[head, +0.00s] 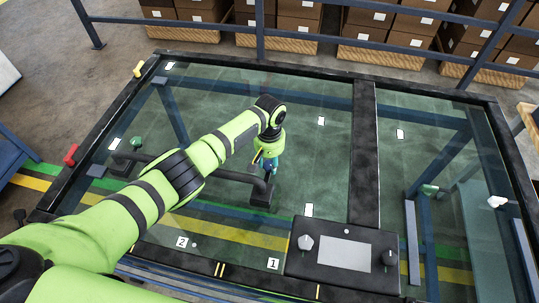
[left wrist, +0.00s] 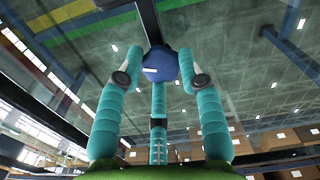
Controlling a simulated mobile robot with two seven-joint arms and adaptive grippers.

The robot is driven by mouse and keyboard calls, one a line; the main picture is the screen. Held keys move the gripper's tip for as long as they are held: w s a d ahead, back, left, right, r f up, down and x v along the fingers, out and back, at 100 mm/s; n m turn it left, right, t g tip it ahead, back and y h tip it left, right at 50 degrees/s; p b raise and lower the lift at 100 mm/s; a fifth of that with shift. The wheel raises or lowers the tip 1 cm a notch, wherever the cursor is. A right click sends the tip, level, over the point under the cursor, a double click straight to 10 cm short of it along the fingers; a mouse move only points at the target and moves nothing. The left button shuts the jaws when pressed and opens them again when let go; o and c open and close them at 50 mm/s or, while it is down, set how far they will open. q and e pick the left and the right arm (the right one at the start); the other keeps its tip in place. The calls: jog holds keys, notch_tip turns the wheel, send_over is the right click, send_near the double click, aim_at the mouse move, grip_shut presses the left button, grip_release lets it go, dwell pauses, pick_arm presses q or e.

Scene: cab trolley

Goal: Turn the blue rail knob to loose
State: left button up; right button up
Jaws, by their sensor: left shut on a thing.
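My left gripper (head: 268,166) is at the right end of the dark rail (head: 232,175), its arm coming in from the lower left. In the left wrist view its teal fingers (left wrist: 161,58) are closed around the blue rail knob (left wrist: 160,65), which has a white mark on its face. The knob sits between the fingertips, with the rail behind it. In the head view the fingers and wrist largely hide the knob. I cannot tell from the mark whether it is loose or tight. My right gripper is in neither view.
A green knob (head: 136,143) stands at the rail's left end. A red handle (head: 70,155) and a yellow one (head: 138,69) stick out on the left frame. The glass around the rail is mostly clear.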

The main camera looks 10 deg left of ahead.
pick_arm(q)
jog(key=n+p, duration=0.1)
jog(key=n, duration=0.1)
jog(key=n+p, duration=0.1)
jog(key=shift+s+f+n, duration=0.15)
jog(key=shift+s+n, duration=0.15)
jog(key=shift+n, duration=0.1)
jog(key=n+p, duration=0.1)
jog(key=n, duration=0.3)
jog(key=shift+n, duration=0.3)
jog(key=n+p, duration=0.1)
jog(key=n, duration=0.3)
jog(key=shift+d+f, duration=0.1)
jog(key=shift+d, duration=0.05)
jog(key=n, duration=0.4)
jog(key=shift+n, duration=0.3)
jog(key=shift+w, duration=0.1)
jog(key=o, duration=1.1)
jog(key=shift+w, duration=0.15)
jog(key=shift+r, duration=0.25)
